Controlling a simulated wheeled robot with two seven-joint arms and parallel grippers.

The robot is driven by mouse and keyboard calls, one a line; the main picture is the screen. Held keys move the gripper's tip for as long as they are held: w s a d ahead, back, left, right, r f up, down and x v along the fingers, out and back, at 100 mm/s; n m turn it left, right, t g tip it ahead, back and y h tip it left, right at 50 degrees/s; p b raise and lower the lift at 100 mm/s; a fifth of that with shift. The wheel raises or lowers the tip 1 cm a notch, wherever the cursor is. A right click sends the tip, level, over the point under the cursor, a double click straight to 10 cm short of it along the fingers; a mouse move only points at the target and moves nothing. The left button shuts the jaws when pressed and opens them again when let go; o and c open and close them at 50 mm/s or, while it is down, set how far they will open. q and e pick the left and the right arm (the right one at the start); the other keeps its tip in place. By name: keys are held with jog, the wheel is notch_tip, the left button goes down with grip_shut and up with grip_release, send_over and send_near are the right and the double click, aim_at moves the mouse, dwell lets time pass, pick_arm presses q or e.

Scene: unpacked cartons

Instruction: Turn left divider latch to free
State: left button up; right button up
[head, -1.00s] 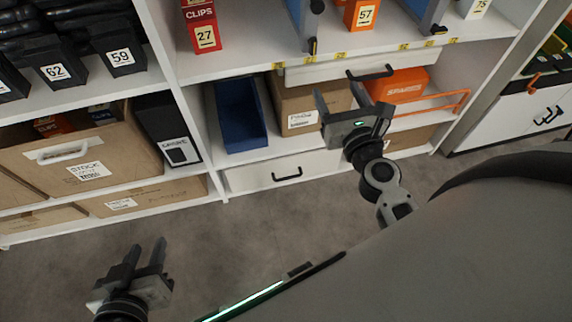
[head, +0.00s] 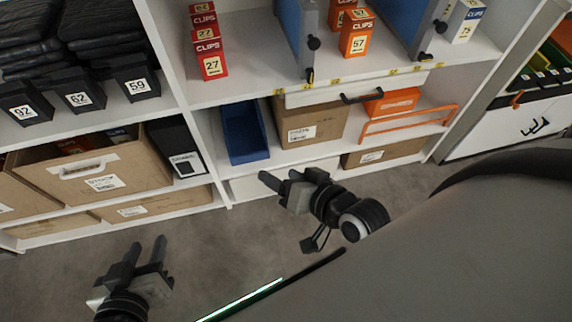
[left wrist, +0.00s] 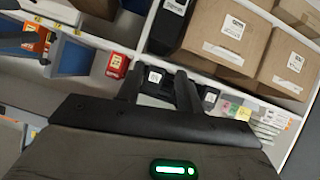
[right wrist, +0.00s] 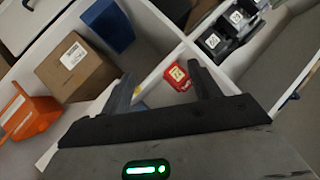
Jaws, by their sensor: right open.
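The left blue divider (head: 296,38) stands on the upper white shelf, between red CLIPS boxes and orange boxes. Its front edge carries a black knob (head: 314,43) and, at the foot, a small dark latch lever (head: 310,77) with a yellow mark. I cannot tell the latch's exact setting. A second blue divider (head: 408,20) stands to the right. My right gripper (head: 281,177) is open and empty, below and in front of the shelf, well apart from the latch. My left gripper (head: 147,244) is open and empty over the floor at lower left.
A white drawer with a black handle (head: 368,97) is under the upper shelf. Below are a blue bin (head: 244,133), a carton (head: 305,125) and an orange rail (head: 408,121). The grey floor (head: 225,245) before the shelves is clear.

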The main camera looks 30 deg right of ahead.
pick_arm(q)
jog(key=shift+r+p, duration=0.45)
jog(key=shift+r, duration=0.3)
pick_arm(e)
jog(key=n, duration=0.1)
jog(key=s+n, duration=0.1)
jog(key=n, duration=0.1)
jog(key=n+g, duration=0.1)
jog(key=shift+s+a+f+n, duration=0.2)
jog(key=shift+s+a+n, duration=0.1)
jog(key=shift+s+a, duration=0.1)
pick_arm(q)
jog(key=f, duration=0.3)
jog(key=shift+s+a+f+m+y, duration=0.15)
jog(key=shift+a+f+m+y, duration=0.15)
jog(key=shift+a, duration=0.05)
pick_arm(e)
jog(key=shift+s+a+f+n, duration=0.15)
jog(key=shift+s+n, duration=0.3)
jog(key=shift+n, duration=0.65)
